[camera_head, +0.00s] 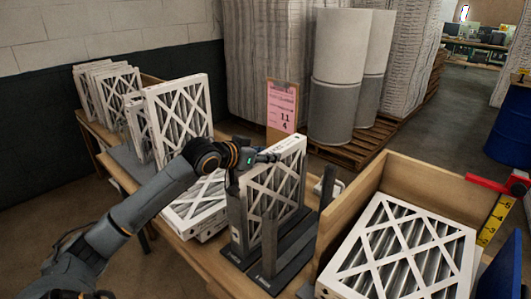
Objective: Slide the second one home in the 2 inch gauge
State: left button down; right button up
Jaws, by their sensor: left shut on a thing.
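A white-framed pleated filter (287,179) with a lattice face stands upright in the dark grey gauge (292,262), between its upright posts. My left gripper (266,157) reaches in from the left and is shut on this filter's upper edge near its near top corner. The gripper and wrist hide that corner. The gauge base carries small white labels, too small to read, so I cannot tell which slot is the 2 inch one. I cannot tell whether the filter's bottom is fully seated. My right gripper is not in view.
Several filters (178,118) stand upright at left, and others lie flat (196,204) beside the gauge. A wooden crate (420,185) at right holds a flat filter (398,250). A pink sign (282,107) stands behind. A yellow ruler (495,221) is at far right.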

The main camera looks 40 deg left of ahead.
pick_arm(q)
jog(key=shift+f, duration=0.25)
jog(key=shift+r+p, duration=0.1)
jog(key=shift+p, duration=0.3)
jog(key=c, duration=0.7)
grip_release()
jog(key=v, duration=1.2)
